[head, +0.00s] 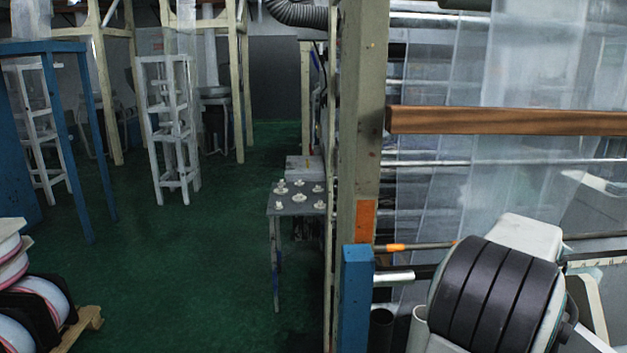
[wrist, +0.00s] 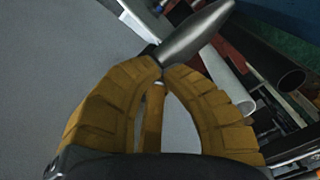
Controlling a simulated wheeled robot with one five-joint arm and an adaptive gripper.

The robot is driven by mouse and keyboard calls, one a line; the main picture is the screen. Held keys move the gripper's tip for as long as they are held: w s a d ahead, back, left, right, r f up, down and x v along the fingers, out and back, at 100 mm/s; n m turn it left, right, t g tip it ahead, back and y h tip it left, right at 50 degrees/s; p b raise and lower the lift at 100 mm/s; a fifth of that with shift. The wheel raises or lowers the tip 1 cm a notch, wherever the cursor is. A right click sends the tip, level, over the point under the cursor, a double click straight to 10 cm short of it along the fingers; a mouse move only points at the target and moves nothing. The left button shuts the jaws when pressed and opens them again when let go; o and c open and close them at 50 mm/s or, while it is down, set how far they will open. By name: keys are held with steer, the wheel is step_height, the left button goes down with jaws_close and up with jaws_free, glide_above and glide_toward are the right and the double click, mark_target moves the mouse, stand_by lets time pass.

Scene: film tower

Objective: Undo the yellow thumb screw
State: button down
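In the wrist view my gripper (wrist: 165,66) shows two yellow-brown padded fingers that bow apart at the base and come nearly together at the tips. A narrow yellow-brown bar (wrist: 152,115) shows between them. A grey metal cylinder (wrist: 198,30) lies right beyond the tips; I cannot tell if they touch it. I cannot make out a yellow thumb screw for certain. In the head view a tiny yellow spot sits on a grey box (head: 298,169) by the small table. A rod end (head: 395,247) beside the post is orange. My gripper does not show in the head view.
A pale post (head: 361,120) and a blue post (head: 356,300) stand beside machine rollers and clear film. A wooden bar (head: 510,121) crosses the film. A small table (head: 283,207) holds several white pieces. White rolls (head: 35,300) stand lower left. The green floor (head: 170,260) is open.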

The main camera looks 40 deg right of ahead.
steer(key=shift+a+f+b, duration=0.1)
steer(key=shift+f+b, duration=0.2)
steer(key=shift+f, duration=0.35)
steer(key=shift+f, duration=0.1)
steer(key=shift+d+p, duration=0.3)
steer(key=shift+d, duration=0.1)
stand_by(0.8)
steer(key=shift+s+d+p, duration=0.15)
steer(key=shift+s+p, duration=0.3)
steer(key=shift+p, duration=0.25)
steer(key=shift+s+d, duration=0.15)
steer(key=shift+s, duration=0.15)
stand_by(0.5)
steer(key=shift+s, duration=0.25)
steer(key=shift+s, duration=0.1)
step_height(320, 180, up, 6)
stand_by(0.7)
